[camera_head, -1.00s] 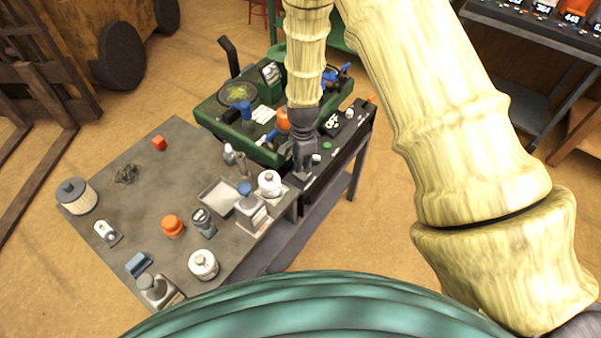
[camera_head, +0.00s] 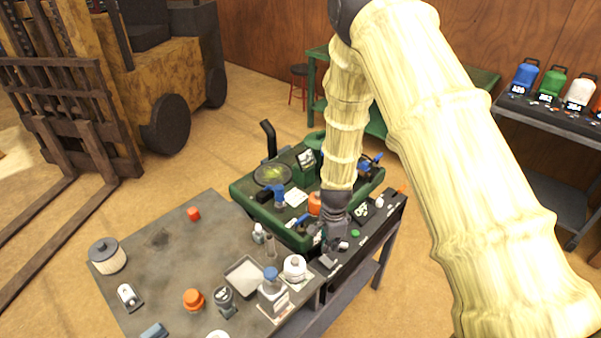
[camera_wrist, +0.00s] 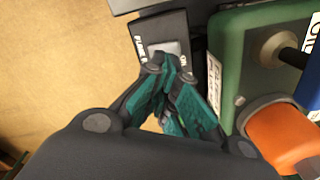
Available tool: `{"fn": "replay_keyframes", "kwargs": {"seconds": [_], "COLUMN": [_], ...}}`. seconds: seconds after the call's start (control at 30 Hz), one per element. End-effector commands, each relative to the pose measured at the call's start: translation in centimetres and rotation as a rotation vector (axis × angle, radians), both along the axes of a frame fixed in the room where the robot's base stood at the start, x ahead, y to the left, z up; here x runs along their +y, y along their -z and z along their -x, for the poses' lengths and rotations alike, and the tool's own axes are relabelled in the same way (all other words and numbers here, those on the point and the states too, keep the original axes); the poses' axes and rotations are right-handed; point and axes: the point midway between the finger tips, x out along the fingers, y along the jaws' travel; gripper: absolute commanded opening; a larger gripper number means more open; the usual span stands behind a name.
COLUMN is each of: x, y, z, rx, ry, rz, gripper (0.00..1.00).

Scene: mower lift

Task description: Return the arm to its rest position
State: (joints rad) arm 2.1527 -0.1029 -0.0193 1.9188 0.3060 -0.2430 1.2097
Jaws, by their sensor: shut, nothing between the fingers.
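My gripper (camera_head: 329,258) hangs low over the dark panel (camera_head: 372,238) along the right side of the green machine (camera_head: 247,190). In the wrist view my gripper (camera_wrist: 166,66) is shut, its teal-lined fingers together with nothing between them. My pale arm reaches down from the upper middle and fills much of the right side of the head view.
A grey table (camera_head: 150,265) with jars, bottles, an orange cap (camera_head: 194,300) and a white tray (camera_head: 244,278) stands left of the gripper. A forklift (camera_head: 160,65) is at the back left. A shelf (camera_head: 545,120) with coloured canisters stands right. Open floor lies between.

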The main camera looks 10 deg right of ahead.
Motion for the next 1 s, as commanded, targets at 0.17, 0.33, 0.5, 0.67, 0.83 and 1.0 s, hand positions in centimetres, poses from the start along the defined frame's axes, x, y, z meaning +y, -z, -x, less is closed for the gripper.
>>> {"fn": "replay_keyframes", "kwargs": {"seconds": [0.17, 0.33, 0.5, 0.67, 0.83, 1.0], "x": [-0.3, -1.7, -3.2, -4.0, -4.0, -3.6], "y": [1.1, 6.0, 11.7, 15.4, 17.4, 17.7], "z": [1.0, 6.1, 14.1, 22.2, 30.0, 34.8], "rx": [0.005, 0.018, 0.031, 0.038, 0.029, 0.008], "ry": [-0.032, -0.217, -0.521, -0.823, -1.118, -1.314], "rz": [0.005, 0.028, 0.046, 0.04, 0.018, 0.0], "gripper": [0.0, 0.0, 0.0, 0.0, 0.0, 0.0]}}
